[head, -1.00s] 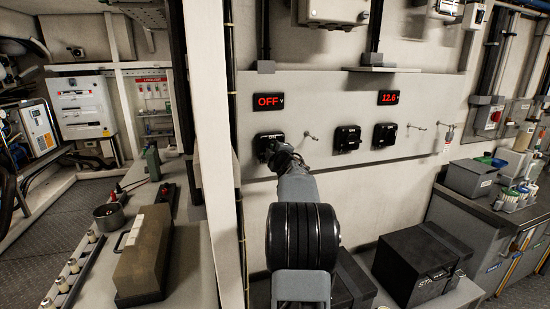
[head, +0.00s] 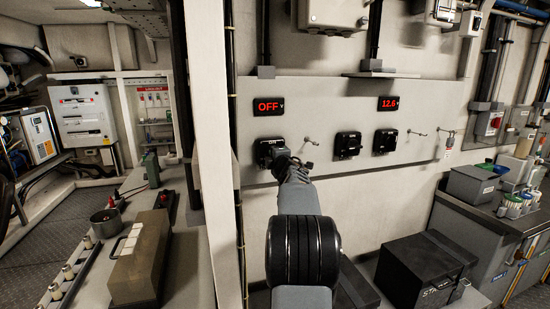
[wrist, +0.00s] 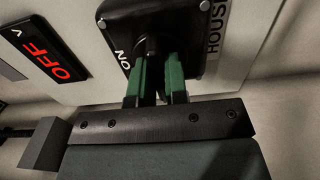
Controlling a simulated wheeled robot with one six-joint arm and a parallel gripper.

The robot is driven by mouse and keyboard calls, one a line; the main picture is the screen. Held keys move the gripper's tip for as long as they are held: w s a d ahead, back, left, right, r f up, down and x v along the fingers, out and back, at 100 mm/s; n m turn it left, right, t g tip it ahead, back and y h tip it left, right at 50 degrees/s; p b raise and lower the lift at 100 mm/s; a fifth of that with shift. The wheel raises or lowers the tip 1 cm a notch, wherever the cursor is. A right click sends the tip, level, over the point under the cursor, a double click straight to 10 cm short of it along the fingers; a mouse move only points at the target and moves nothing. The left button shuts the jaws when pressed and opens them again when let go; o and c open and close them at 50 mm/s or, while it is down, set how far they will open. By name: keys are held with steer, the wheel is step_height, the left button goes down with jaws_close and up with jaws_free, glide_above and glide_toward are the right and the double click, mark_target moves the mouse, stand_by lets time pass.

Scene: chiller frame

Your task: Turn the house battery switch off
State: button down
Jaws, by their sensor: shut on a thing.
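The house battery switch (head: 264,147) is the black square unit at the left of the wall panel, under a red display (head: 269,106) that reads OFF. The dark switch handle (wrist: 152,45) sits between my green-padded fingers. My gripper (wrist: 156,85) is shut on the handle. In the head view my gripper (head: 277,157) is at the switch's lower right and covers part of it. The handle's exact angle is hard to tell.
Two similar black switches (head: 348,145) (head: 385,141) sit to the right, with a second display (head: 388,104) reading 12.6. A small metal peg (head: 312,144) sticks out near my gripper. A black box (head: 425,270) stands below right, and a white post (head: 213,150) is at the left.

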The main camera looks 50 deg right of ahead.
steer(key=c, duration=1.1)
jaws_free()
steer(key=shift+c, duration=0.2)
steer(key=b+v, duration=0.1)
steer(key=v, duration=1.3)
steer(key=shift+b, duration=0.4)
